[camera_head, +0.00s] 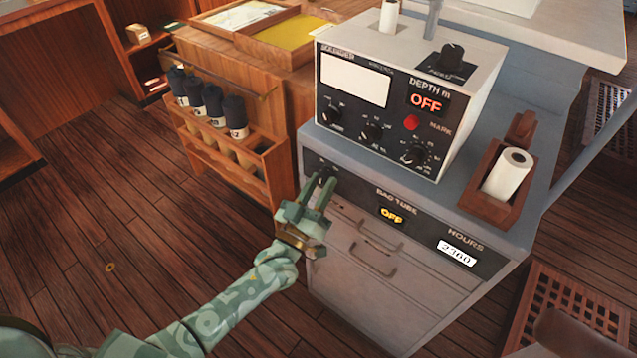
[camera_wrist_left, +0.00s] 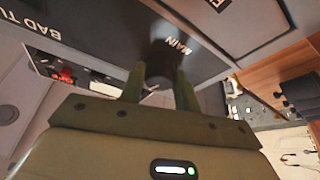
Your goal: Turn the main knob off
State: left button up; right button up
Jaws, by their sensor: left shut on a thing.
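The main knob (camera_wrist_left: 162,60) is a dark round knob on the black front strip of the grey cabinet, with the label MAIN beside it. In the head view the knob (camera_head: 325,173) shows at the left end of that strip. My left gripper (camera_head: 318,187) reaches it from the front, and in the left wrist view its two fingers (camera_wrist_left: 158,72) are on either side of the knob, shut on it. The fingers hide part of the knob. The BAD TUBE light (camera_head: 391,215) reads OFF in yellow. My right gripper is not in view.
A grey sounder box (camera_head: 340,125) with several knobs and a red OFF display stands on the cabinet. A wooden box with a paper roll (camera_head: 508,174) is to its right. A wooden rack (camera_head: 262,160) with dark rolls stands left of the cabinet.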

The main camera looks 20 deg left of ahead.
pick_arm(q)
jog(key=n+y+p, duration=0.1)
jog(key=n, duration=0.1)
jog(key=n+y+p, duration=0.1)
jog(key=n, duration=0.2)
jog(key=n+g+y+p, duration=0.1)
jog(key=n+p, duration=0.1)
jog(key=n, duration=0.1)
jog(key=shift+s+d+r+y, duration=0.1)
jog(key=shift+d+r+y, duration=0.15)
jog(key=shift+y, duration=0.15)
jog(key=shift+n+g+y+p, duration=0.3)
jog(key=shift+n+y+p, duration=0.15)
jog(key=shift+n, duration=0.55)
jog(key=shift+f+n, duration=0.15)
jog(key=shift+n, duration=0.15)
jog(key=o, duration=1)
jog(key=shift+c, duration=0.2)
jog(key=shift+s, duration=0.1)
jog(key=s+f+p, duration=0.1)
jog(key=s+f, duration=0.2)
jog(key=s, duration=1.3)
